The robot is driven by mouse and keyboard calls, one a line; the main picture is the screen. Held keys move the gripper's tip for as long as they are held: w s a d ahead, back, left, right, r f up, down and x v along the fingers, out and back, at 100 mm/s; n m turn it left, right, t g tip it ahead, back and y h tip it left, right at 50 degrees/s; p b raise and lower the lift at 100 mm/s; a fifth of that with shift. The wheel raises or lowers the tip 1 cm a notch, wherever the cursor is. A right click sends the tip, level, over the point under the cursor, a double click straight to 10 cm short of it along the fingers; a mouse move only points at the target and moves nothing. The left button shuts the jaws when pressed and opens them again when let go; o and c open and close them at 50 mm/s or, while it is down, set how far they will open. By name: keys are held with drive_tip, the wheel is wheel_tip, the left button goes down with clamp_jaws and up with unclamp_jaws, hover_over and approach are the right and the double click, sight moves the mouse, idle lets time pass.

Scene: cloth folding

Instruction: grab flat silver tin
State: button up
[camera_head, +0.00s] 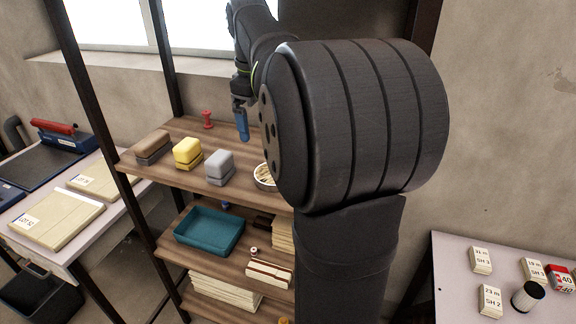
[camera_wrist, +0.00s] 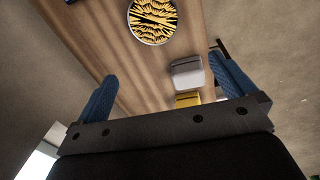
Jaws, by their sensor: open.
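A shallow round tin with a silvery rim (camera_wrist: 152,45) stands on the top shelf, filled with thin yellowish sticks. It shows whole, or nearly so, at the top edge of the wrist view. In the head view the tin (camera_head: 262,186) is partly hidden behind my arm. My gripper (camera_wrist: 163,68) is open, with its blue fingers spread wide and nothing between them. In the head view my gripper (camera_head: 242,124) hangs over the top shelf, behind and left of the tin. The tin is apart from the fingers.
On the top shelf (camera_head: 185,128) stand a grey block (camera_head: 219,168), a yellow block (camera_head: 187,153), a brown block (camera_head: 152,147) and a red peg-like piece (camera_head: 207,119). A teal tray (camera_head: 209,232) is on the shelf below. Dark rack posts flank the shelves.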

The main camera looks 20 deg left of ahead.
drive_tip(key=w+f+n, duration=0.1)
drive_tip(key=f, duration=0.4)
drive_tip(key=d+f+n+g, duration=0.1)
drive_tip(key=f, duration=0.4)
drive_tip(key=w+d+f+n, duration=0.1)
drive_tip(key=f, duration=0.5)
drive_tip(key=shift+w+d, duration=0.1)
drive_tip(key=shift+w, duration=0.25)
drive_tip(key=c, duration=0.9)
drive_tip(key=shift+o, duration=0.2)
